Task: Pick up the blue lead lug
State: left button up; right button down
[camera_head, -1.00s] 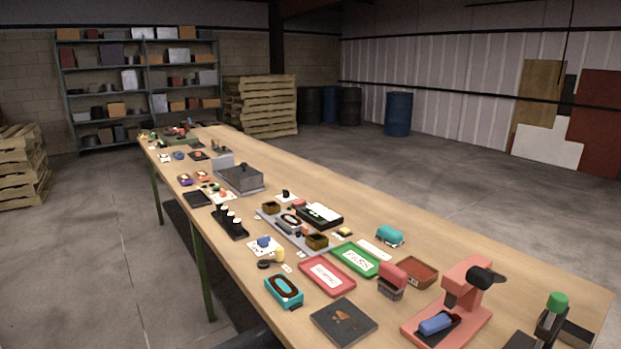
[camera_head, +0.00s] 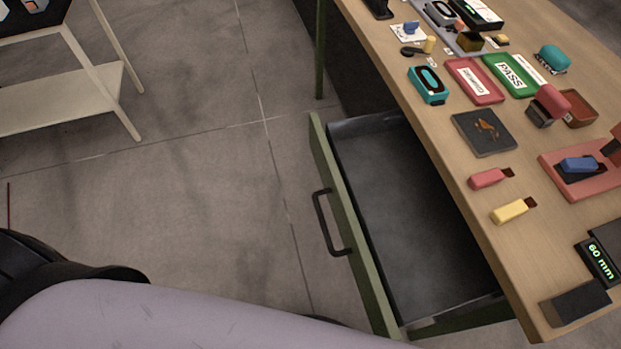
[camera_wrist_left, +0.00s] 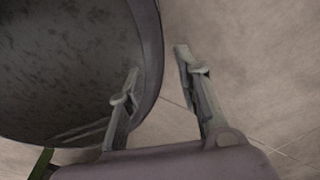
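In the head view a small blue piece (camera_head: 409,28) lies on a white card near the table's left edge, at the top of the picture. A blue block (camera_head: 578,165) rests on a red stand at the right. I cannot tell for sure which of them is the lead lug. Neither gripper shows in the head view, and my right gripper is not visible.
An open, empty-looking drawer (camera_head: 400,200) with a green front juts from the table's (camera_head: 540,240) left side. Near that edge lie a black plate (camera_head: 484,132), a red marker (camera_head: 489,178), a yellow marker (camera_head: 512,211) and a teal device (camera_head: 428,84). A white-framed cart (camera_head: 70,100) stands at upper left.

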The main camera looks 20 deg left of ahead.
aim_at(576, 164)
jog(key=j+z, duration=0.1)
jog(key=z, duration=1.15)
jog(key=i+l+u, duration=0.15)
jog(key=l+u, duration=0.8)
